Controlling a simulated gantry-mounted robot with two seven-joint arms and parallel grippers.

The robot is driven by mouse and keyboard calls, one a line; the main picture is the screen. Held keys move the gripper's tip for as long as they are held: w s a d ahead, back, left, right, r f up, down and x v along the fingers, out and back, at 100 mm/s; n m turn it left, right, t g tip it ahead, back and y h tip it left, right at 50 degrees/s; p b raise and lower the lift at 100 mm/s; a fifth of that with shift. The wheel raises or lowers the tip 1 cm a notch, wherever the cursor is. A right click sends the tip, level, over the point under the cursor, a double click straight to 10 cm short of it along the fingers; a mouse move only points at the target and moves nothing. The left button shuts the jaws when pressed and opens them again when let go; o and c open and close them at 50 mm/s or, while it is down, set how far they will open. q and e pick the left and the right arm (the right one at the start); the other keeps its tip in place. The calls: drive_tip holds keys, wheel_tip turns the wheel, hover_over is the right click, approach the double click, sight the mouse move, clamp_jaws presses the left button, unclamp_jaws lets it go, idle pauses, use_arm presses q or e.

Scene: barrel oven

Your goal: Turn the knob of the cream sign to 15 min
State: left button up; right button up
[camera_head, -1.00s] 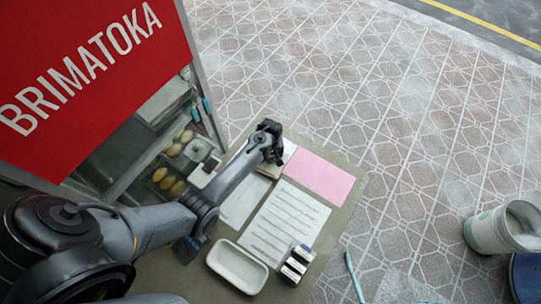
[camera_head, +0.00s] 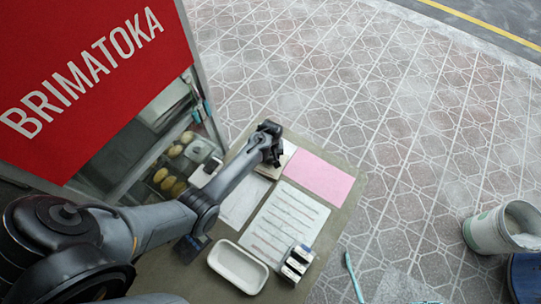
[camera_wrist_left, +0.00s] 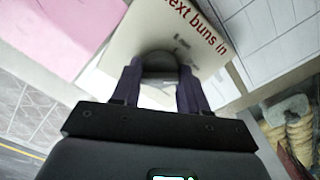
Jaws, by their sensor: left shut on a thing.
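The cream sign (camera_wrist_left: 125,50) with red lettering "ext buns in" shows in the left wrist view, at the top middle. A dark round knob (camera_wrist_left: 159,64) sits on it. My left gripper (camera_wrist_left: 158,80) is shut on the knob, with one finger on each side. The knob's pointer and most of the scale are hidden or too blurred to read. In the head view my left gripper (camera_head: 270,152) is over the cream sign (camera_head: 284,160), which is mostly covered by it. My right gripper is not in view.
A pink sheet (camera_head: 318,178) lies beside the sign on the table. A printed list (camera_head: 285,225), a white tray (camera_head: 238,267) and a small block of labels (camera_head: 297,263) lie nearer. The red BRIMATOKA oven cart (camera_head: 85,75) stands at left, with buns behind glass.

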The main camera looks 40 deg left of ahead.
use_arm(q)
drive_tip(key=m+p, duration=0.2)
drive_tip(key=m, duration=0.1)
drive_tip(key=shift+r+m, duration=0.15)
drive_tip(key=shift+m, duration=0.25)
drive_tip(key=shift+m+p, duration=0.85)
drive_tip(key=shift+m, duration=0.85)
drive_tip(key=o, duration=1.1)
drive_tip(key=shift+c, duration=0.2)
drive_tip(key=shift+r, duration=0.15)
wheel_tip(320, 180, up, 10)
drive_tip(key=p, duration=0.3)
